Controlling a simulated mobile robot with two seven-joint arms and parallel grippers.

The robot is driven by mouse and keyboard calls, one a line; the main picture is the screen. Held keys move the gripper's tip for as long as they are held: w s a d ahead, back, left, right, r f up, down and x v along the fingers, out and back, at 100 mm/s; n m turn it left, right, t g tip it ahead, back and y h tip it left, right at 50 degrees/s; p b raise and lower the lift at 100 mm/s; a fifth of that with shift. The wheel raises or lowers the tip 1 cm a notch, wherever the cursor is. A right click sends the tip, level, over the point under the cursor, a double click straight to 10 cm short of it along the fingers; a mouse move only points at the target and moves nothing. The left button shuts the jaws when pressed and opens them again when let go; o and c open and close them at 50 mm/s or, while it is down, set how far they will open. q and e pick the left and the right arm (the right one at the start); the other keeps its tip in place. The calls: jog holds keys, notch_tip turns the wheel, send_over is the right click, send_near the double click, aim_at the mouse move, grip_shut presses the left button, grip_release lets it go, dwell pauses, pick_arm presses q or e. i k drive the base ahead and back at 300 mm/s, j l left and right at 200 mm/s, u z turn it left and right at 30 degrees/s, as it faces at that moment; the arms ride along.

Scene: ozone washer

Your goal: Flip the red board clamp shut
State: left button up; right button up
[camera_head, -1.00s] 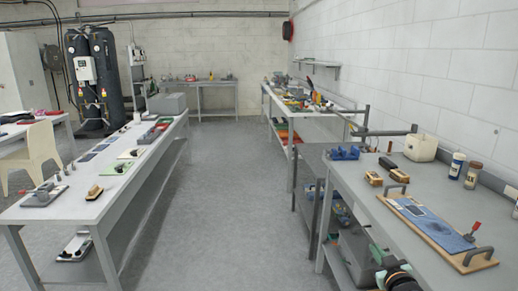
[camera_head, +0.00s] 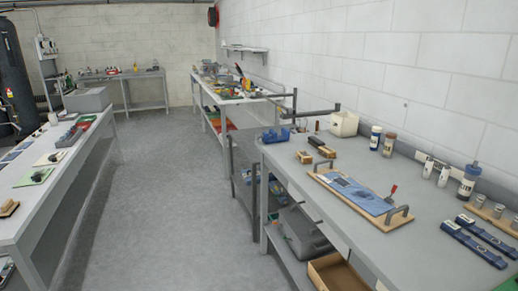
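The red board clamp (camera_head: 392,191) is a small red-handled toggle that stands up, tilted, at the right end of a wooden board (camera_head: 323,183). The board lies on the grey workbench at the right. A blue sheet (camera_head: 352,193) covers the board's middle, and a grey arched handle (camera_head: 397,214) stands at each end. The clamp's lower part is too small to make out. Neither of my grippers shows in the head view.
On the same workbench (camera_head: 375,251), two wooden-backed blocks (camera_head: 321,147), a white container (camera_head: 343,124) and several bottles stand behind the board. Two blue bars (camera_head: 473,243) lie to its right. An open floor aisle (camera_head: 150,200) runs left of the bench.

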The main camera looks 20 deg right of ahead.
aim_at(394, 189)
jog(key=i+j, duration=0.2)
jog(key=i, duration=0.3)
jog(key=i+j+z, duration=0.3)
jog(key=i, duration=0.15)
jog(key=i+j+z, duration=0.25)
jog(key=i, duration=0.15)
